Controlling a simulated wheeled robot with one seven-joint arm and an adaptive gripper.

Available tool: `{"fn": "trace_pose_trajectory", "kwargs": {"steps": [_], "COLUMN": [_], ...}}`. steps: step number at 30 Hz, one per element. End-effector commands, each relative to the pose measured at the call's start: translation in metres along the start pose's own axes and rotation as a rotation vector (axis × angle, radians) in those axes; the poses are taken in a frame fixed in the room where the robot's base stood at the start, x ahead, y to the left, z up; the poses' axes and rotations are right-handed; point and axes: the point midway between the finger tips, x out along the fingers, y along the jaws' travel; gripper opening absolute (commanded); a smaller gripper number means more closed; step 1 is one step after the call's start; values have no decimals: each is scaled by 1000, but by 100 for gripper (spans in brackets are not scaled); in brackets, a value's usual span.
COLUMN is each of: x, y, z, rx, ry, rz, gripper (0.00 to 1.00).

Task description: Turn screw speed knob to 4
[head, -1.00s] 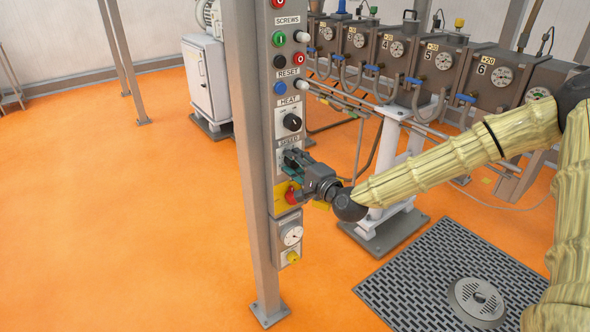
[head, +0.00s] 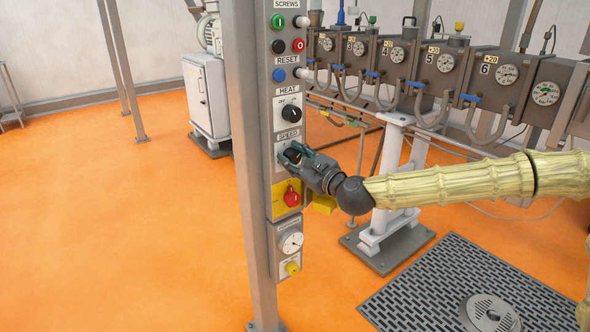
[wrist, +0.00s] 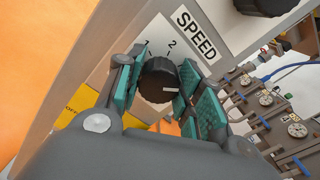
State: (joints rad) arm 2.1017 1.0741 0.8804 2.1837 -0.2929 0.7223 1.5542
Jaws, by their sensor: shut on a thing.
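The black round speed knob (wrist: 154,78) sits on a light plate (wrist: 210,68) under the SPEED label (wrist: 195,36) in the wrist view. The scale figures 1 and 2 show beyond the knob; the other figures are hidden. A white pointer mark on the knob's face points to the picture's right. My gripper (wrist: 163,88) has its green-padded fingers on either side of the knob and is shut on it. In the head view my gripper (head: 294,155) covers most of the knob, below the SPEED label (head: 289,135).
On the same panel, the heat knob (head: 292,113) is above and a red knob (head: 291,198) on a yellow plate is below. The extruder barrel (head: 450,65) stands behind to the right. Orange floor (head: 90,230) is clear at left.

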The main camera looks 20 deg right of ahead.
Motion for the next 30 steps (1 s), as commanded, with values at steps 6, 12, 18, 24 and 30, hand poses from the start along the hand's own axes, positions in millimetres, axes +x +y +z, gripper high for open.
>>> {"fn": "trace_pose_trajectory", "kwargs": {"steps": [6, 12, 18, 24, 30], "x": [0, 0, 0, 0, 0], "y": [0, -1, -2, -2, -2], "z": [-5, -4, -3, -2, -2], "rx": [153, 247, 293, 306, 306], "ry": [1, 2, 2, 2, 2], "rz": [-4, -3, -3, -3, -3], "gripper": [13, 13, 13, 13, 13]}}
